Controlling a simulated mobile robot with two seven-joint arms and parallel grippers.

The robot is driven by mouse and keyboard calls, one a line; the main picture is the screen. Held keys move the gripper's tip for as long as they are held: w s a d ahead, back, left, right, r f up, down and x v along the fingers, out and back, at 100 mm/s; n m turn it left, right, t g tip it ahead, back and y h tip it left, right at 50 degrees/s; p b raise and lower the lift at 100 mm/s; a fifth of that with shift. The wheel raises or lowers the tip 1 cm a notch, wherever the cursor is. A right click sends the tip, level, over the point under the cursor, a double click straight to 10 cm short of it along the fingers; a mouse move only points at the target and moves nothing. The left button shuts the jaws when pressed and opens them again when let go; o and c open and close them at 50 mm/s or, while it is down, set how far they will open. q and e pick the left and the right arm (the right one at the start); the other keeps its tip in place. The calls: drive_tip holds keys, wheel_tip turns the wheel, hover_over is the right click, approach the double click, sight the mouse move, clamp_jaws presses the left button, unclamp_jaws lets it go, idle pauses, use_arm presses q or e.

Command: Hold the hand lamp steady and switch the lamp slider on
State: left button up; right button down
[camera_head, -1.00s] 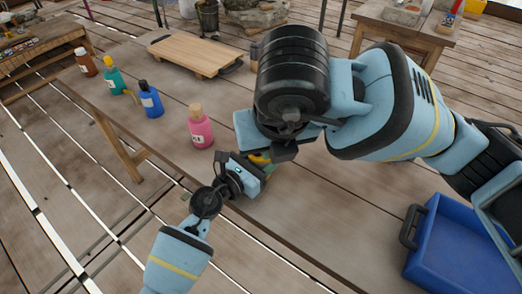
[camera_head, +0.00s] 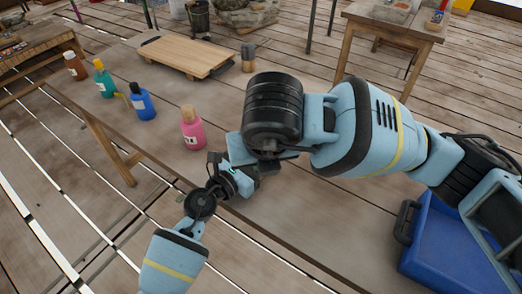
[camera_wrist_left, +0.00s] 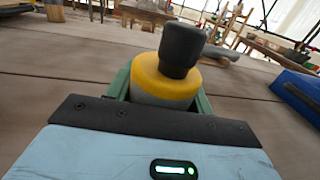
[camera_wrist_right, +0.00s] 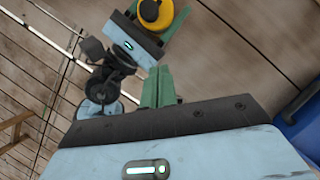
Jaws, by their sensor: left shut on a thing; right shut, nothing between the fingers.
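The hand lamp is a yellow and grey cylinder with a black knob-like top; it stands upright between the green fingers of my left gripper (camera_wrist_left: 162,95) in the left wrist view (camera_wrist_left: 165,78). The right wrist view shows the lamp (camera_wrist_right: 155,12) cut by the top edge, in the left gripper (camera_wrist_right: 160,28). My right gripper (camera_wrist_right: 161,84) is shut and empty, its fingers pointing toward the left gripper, a little apart from the lamp in that view. In the head view my right arm hides the lamp and the right fingertips. I cannot make out the lamp slider.
A pink bottle (camera_head: 193,130), a blue bottle (camera_head: 142,103), a teal bottle (camera_head: 104,82) and a brown bottle (camera_head: 75,66) stand on the table (camera_head: 330,222). A wooden board (camera_head: 188,54) lies at the back. A blue crate (camera_head: 450,250) is at the right.

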drive_tip(key=w+a+f, duration=0.1)
drive_tip(key=w+f, duration=0.2)
drive_tip(key=w, duration=0.2)
drive_tip(key=shift+w+f, duration=0.2)
drive_tip(key=shift+f, duration=0.05)
drive_tip(key=shift+w+d, duration=0.75)
drive_tip(key=shift+w, duration=0.35)
